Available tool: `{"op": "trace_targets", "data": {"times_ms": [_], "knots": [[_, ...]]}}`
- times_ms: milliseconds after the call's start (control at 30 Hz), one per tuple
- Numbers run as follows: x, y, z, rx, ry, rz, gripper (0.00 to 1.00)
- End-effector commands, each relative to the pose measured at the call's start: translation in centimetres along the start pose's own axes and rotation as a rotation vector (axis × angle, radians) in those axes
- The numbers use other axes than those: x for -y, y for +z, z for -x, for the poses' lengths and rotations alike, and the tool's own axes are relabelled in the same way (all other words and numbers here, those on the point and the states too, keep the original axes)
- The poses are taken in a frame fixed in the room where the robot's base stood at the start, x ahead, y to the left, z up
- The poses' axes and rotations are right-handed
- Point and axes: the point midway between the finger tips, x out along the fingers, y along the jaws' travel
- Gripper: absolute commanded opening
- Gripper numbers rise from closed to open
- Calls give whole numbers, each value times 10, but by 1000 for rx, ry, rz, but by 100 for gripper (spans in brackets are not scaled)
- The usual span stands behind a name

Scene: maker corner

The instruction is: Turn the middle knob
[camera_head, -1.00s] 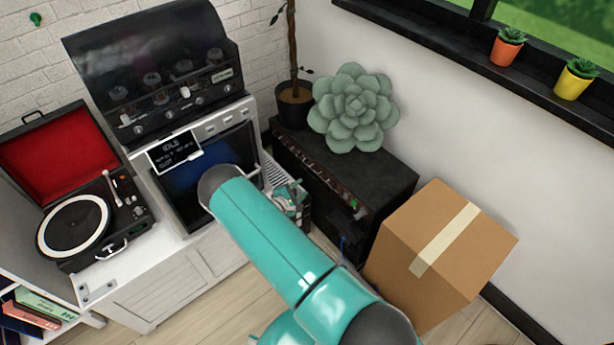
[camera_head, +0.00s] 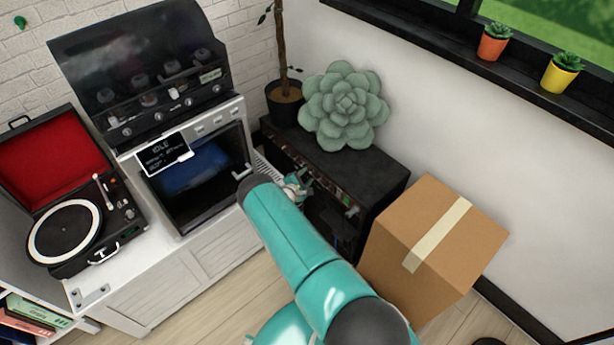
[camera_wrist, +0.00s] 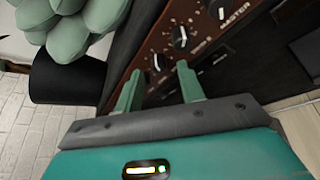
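The black cabinet (camera_head: 385,185) has a brown control panel on its front. In the wrist view the panel (camera_wrist: 200,42) carries three visible black knobs with white marks: a lower-left knob (camera_wrist: 158,62), a middle one (camera_wrist: 181,37) and an upper-right one (camera_wrist: 217,10) by the word MASTER. My gripper (camera_wrist: 160,68) is open, its two green fingers apart and pointing at the panel. The lower-left knob shows between the fingertips; I cannot tell whether they touch it. In the head view my gripper (camera_head: 299,184) is small beside the panel, partly behind my arm.
A large succulent (camera_head: 345,105) stands on the cabinet. A cardboard box (camera_head: 430,235) is close to its right. An oven (camera_head: 195,175) and a record player (camera_head: 75,230) are on the left. Some floor shows in front.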

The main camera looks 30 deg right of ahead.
Motion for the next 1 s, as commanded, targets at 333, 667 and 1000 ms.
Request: {"op": "trace_targets", "data": {"times_ms": [333, 667, 1000], "knots": [[-1, 0, -12, -1, 1, 0, 39], [-1, 0, -12, -1, 1, 0, 0], [-2, 0, -11, -1, -14, 35, 0]]}}
